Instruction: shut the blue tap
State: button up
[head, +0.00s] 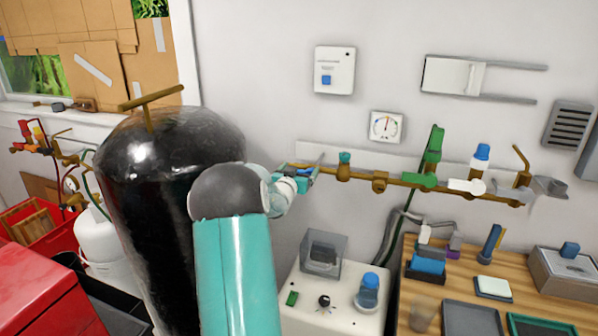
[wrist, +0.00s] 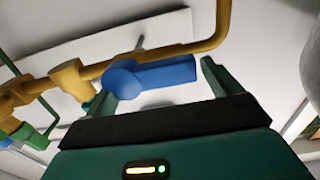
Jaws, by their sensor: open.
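The blue tap (wrist: 155,76) has a flat blue lever on the brass pipe and lies across the upper middle of the wrist view. The lever points to the right there, roughly along the pipe. My gripper (wrist: 158,84) is open, with one finger at each end of the lever. I cannot tell whether either finger touches it. In the head view my gripper (head: 300,180) is at the left end of the wall pipe, where my arm and gripper mostly hide the tap.
The brass pipe (head: 398,180) runs right along the white wall, with a green tap (head: 433,150) and a blue-capped white fitting (head: 480,157) on it. A large black tank (head: 150,190) stands close left of my arm. Below are a white machine (head: 330,300) and a crowded wooden bench (head: 470,262).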

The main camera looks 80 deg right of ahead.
jog(key=c, duration=1.4)
jog(key=shift+f, duration=0.1)
jog(key=n, duration=0.1)
jog(key=f+n, duration=0.1)
jog(key=n, duration=0.1)
jog(key=shift+w, duration=0.2)
jog(key=n, duration=0.1)
jog(key=f+n, duration=0.1)
jog(key=n, duration=0.3)
jog(key=shift+s+f, duration=0.15)
jog(key=shift+f, duration=0.2)
jog(key=shift+s+a+f+n, duration=0.1)
jog(key=shift+s+f+n, duration=0.3)
jog(key=shift+n, duration=1.25)
jog(key=shift+s+f+n, duration=0.3)
jog(key=shift+s+n, duration=0.15)
jog(key=shift+n, duration=1.15)
jog(key=shift+s+a+f+n, duration=0.1)
jog(key=shift+s+f+n, duration=0.3)
jog(key=shift+n, duration=1.25)
jog(key=shift+s, duration=0.15)
